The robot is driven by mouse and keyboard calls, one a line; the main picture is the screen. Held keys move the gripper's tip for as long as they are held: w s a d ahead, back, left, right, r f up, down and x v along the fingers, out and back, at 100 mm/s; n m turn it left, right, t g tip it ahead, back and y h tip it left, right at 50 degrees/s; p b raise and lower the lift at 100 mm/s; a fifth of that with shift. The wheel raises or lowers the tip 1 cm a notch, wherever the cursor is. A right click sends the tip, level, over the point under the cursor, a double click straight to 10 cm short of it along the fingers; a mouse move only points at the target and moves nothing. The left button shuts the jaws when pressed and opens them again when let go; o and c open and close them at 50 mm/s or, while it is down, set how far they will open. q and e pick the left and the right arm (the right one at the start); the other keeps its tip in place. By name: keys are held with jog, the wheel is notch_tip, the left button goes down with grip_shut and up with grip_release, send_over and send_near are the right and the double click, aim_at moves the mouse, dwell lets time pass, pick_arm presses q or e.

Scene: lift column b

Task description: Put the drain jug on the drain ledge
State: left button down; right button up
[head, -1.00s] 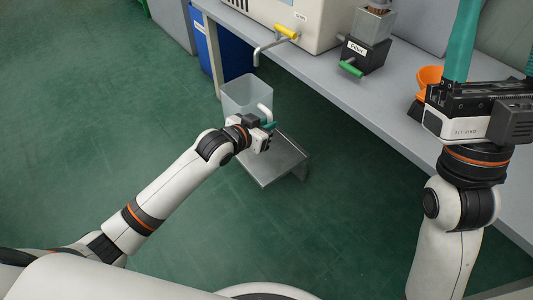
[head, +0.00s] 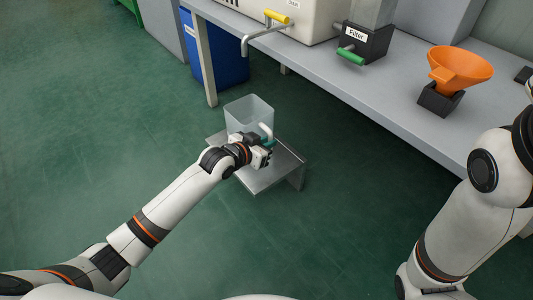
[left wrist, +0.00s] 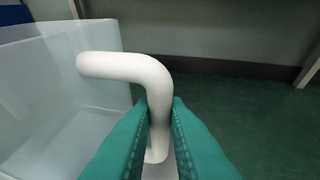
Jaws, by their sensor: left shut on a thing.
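The drain jug (head: 249,113) is a clear, open-topped box with a white bent handle (head: 266,131). It stands upright over the back left part of the drain ledge (head: 270,177), a grey metal shelf low in front of the bench. I cannot tell if its base touches the ledge. My left gripper (head: 267,149) is shut on the handle. In the left wrist view, its green fingers (left wrist: 160,135) clasp the upright part of the handle (left wrist: 158,100), with the jug wall (left wrist: 60,90) at left. My right gripper is out of view; its arm shows at right.
The grey bench (head: 360,90) runs behind. It carries a drain tap with a yellow handle (head: 277,17), a filter block with a green handle (head: 350,56), and an orange funnel (head: 458,68) in a dark stand. A blue bin (head: 220,55) is under the bench. Floor at left is clear.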

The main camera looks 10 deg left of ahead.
pick_arm(q)
notch_tip(320, 180, down, 3)
jog(key=shift+b, duration=0.85)
jog(key=c, duration=1.4)
grip_release()
jog(key=shift+f, duration=0.1)
